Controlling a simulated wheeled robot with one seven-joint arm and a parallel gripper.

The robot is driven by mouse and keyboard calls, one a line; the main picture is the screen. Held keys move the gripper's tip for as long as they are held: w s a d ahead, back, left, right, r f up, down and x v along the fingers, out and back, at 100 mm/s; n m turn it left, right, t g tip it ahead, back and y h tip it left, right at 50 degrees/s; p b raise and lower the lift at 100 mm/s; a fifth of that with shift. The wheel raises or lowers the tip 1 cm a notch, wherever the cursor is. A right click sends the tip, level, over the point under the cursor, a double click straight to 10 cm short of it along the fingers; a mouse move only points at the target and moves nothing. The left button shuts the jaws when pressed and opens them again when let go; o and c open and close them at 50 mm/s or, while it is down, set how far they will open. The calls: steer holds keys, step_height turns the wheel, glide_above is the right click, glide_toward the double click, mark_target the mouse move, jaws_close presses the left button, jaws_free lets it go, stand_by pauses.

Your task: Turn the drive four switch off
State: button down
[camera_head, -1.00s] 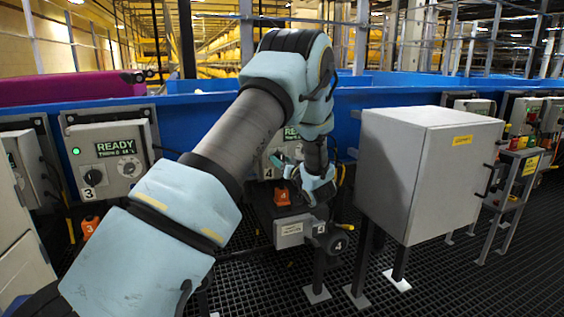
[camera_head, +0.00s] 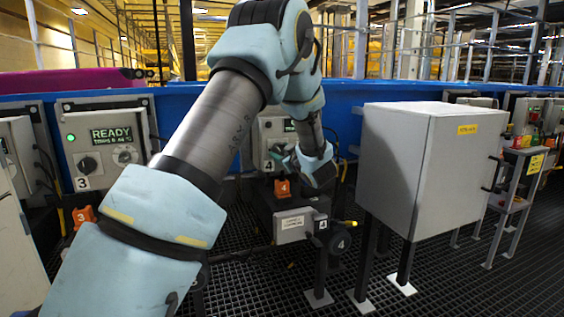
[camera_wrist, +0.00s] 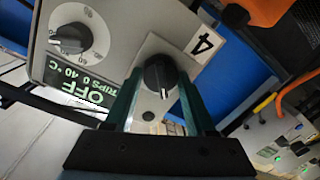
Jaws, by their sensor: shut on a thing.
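The drive four panel is a grey box with a white label 4, partly hidden behind my arm in the head view (camera_head: 268,127) and close up in the wrist view (camera_wrist: 115,45). Its switch (camera_wrist: 160,73) is a round black knob with a white pointer mark. My gripper (camera_wrist: 158,82) has one finger on each side of the knob and is shut on it. The panel's green display (camera_wrist: 85,92) reads OFF, with a trips count and 40 °C. In the head view my gripper (camera_head: 282,153) is at the panel's front, and the knob is mostly hidden.
A second, smaller black dial (camera_wrist: 70,38) sits on the same panel. An orange number 4 part (camera_head: 282,188) is below it. A large grey cabinet (camera_head: 395,165) stands close on the right. The drive three panel (camera_head: 105,145), showing READY, is on the left.

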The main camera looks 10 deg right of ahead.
steer(key=n+b, duration=0.4)
steer(key=b, duration=0.1)
steer(key=n+b, duration=0.2)
steer(key=shift+a+f+h, duration=0.15)
steer(key=shift+f+h, duration=0.15)
steer(key=shift+h, duration=0.1)
steer(key=n+b, duration=0.3)
steer(key=b, duration=0.1)
steer(key=shift+r+h, duration=0.2)
steer(key=shift+h, duration=0.1)
steer(key=shift+c, duration=1.2)
jaws_free()
steer(key=shift+s+r, duration=0.1)
steer(key=s+d, duration=0.1)
steer(key=s, duration=0.9)
steer(key=shift+s+d+r, duration=0.15)
steer(key=shift+s+r, duration=0.15)
steer(key=shift+r, duration=0.05)
